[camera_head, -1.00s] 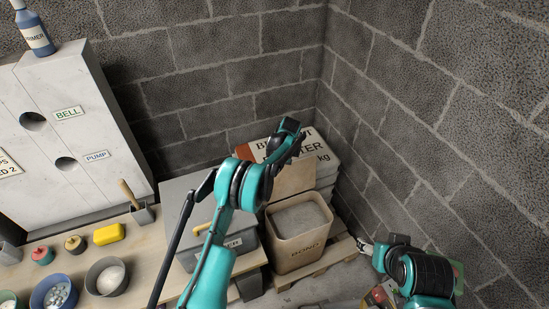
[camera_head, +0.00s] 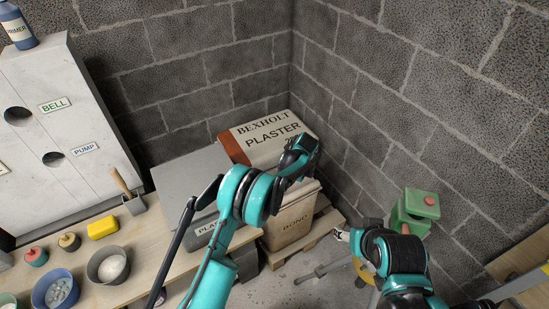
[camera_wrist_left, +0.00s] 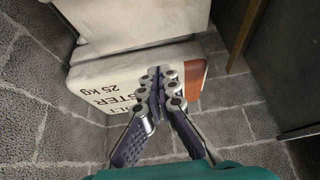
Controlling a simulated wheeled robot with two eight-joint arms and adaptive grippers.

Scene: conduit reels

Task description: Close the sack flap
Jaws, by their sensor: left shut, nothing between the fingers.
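A tan sack-like container marked BOND (camera_head: 292,222) stands on a pallet below my left gripper. My left arm and hand cover its upper part, so I cannot tell how its flap lies now. My left gripper's black wrist is above it in the head view, in front of the plaster sack (camera_head: 265,140); the fingers are hidden there. In the left wrist view the left gripper (camera_wrist_left: 160,82) is shut and empty, over the plaster sack (camera_wrist_left: 105,95), and I cannot tell whether it touches. My right gripper (camera_head: 341,235) is low at the right, its jaws too small to judge.
A grey box (camera_head: 187,180) stands left of the container. Block walls close the corner behind. A green object with a red knob (camera_head: 417,207) is at the right.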

